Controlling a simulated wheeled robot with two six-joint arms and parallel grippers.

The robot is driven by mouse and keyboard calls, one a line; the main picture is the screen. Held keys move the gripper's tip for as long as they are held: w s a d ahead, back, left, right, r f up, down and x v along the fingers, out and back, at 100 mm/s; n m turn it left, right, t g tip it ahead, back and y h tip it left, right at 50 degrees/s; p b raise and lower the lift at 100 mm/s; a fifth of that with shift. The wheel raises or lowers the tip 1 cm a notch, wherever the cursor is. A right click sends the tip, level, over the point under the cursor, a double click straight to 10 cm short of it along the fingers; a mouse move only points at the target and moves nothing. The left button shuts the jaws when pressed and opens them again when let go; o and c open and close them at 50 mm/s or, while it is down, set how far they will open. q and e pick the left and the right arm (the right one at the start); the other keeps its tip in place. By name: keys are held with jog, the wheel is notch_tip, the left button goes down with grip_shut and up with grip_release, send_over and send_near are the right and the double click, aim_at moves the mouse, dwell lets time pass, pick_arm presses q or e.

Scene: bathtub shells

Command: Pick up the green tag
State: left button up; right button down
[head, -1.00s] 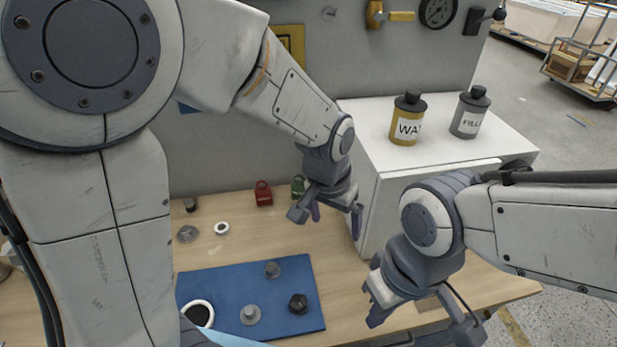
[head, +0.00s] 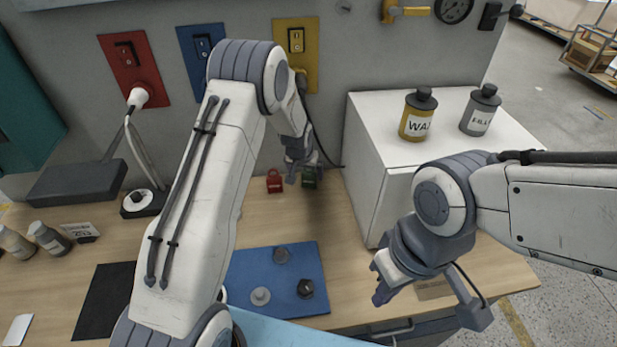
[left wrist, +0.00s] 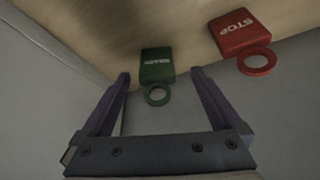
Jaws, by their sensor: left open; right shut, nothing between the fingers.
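The green tag (left wrist: 157,66) lies on the bench near the back wall, with a ring (left wrist: 157,95) at one end. In the left wrist view it lies between and slightly beyond the open fingertips of my left gripper (left wrist: 160,75). Nothing is seen gripped. In the head view, my left gripper (head: 302,172) is right at the green tag (head: 310,178) and partly covers it. A red tag (left wrist: 240,33) marked STOP lies beside it, to the right in the wrist view; it also shows in the head view (head: 274,182). My right gripper (head: 385,285) is shut and empty at the right, away from the tags.
A white cabinet (head: 372,170) stands right of the tags, with a yellow WAX can (head: 417,118) and a grey can (head: 480,112) on top. A blue mat (head: 240,275) holds several small parts. Wall sockets, one yellow (head: 308,70), are behind. A cable hangs near my left gripper.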

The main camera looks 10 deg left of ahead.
aim_at(308, 177)
pick_arm(q)
jog(key=shift+w+d+f+p, duration=0.1)
jog(key=shift+w+f+p, duration=0.1)
jog(key=shift+f+p, duration=0.2)
jog(key=p+x, duration=0.2)
jog(key=x, duration=0.2)
jog(key=shift+d, duration=0.15)
jog(key=shift+w+f, duration=0.1)
jog(key=shift+f, duration=0.2)
jog(key=shift+c, duration=0.3)
